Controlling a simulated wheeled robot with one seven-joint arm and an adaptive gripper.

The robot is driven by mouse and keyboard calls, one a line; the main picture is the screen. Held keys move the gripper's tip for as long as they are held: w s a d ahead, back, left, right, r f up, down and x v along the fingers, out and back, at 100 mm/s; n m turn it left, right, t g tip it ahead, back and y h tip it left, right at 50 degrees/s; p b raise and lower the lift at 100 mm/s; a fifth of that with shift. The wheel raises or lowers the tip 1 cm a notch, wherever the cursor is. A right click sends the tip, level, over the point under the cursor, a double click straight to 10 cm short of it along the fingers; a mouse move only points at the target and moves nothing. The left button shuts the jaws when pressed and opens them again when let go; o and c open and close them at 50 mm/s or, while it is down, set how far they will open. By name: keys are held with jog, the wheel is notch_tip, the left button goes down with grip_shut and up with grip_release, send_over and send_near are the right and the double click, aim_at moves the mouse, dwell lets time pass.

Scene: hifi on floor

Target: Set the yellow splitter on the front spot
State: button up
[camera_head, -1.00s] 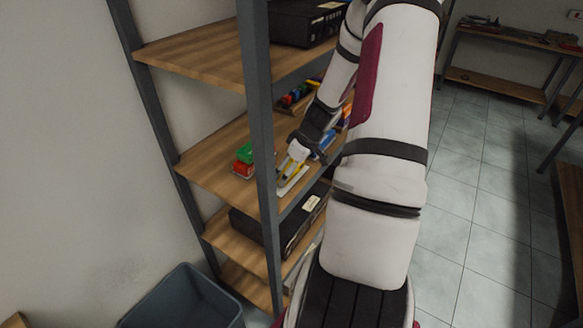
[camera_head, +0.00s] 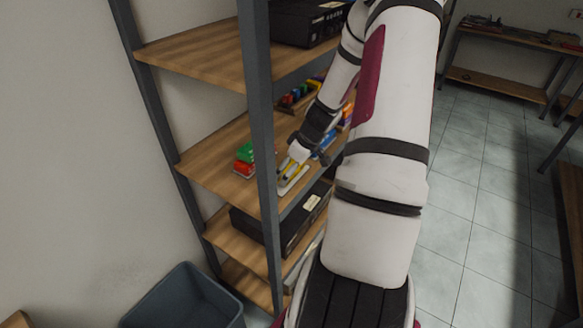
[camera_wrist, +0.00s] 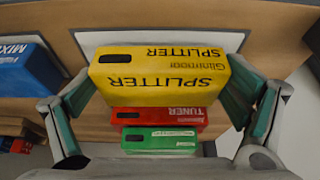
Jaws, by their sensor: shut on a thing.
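The yellow splitter (camera_wrist: 160,77) is a box with black lettering, held between the two fingers of my gripper (camera_wrist: 160,92) in the wrist view. A small part of the splitter (camera_head: 291,170) shows below my gripper (camera_head: 298,158) in the head view. A pale flat rectangle (camera_wrist: 88,40) lies on the shelf board behind the splitter in the wrist view, partly hidden by it; its pale surface (camera_head: 294,184) also shows near the shelf's front edge in the head view. I cannot tell whether the splitter touches it.
A red tuner box (camera_wrist: 160,118) and a green box (camera_wrist: 160,139) stand beyond the splitter. A blue mixer box (camera_wrist: 25,68) is at the left in the wrist view. A grey shelf post (camera_head: 259,120) stands left of my arm. A grey bin (camera_head: 185,300) is on the floor.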

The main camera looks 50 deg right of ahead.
jog(key=shift+f, duration=0.35)
dwell(0.4)
jog(key=o, duration=1)
jog(key=v, duration=1.2)
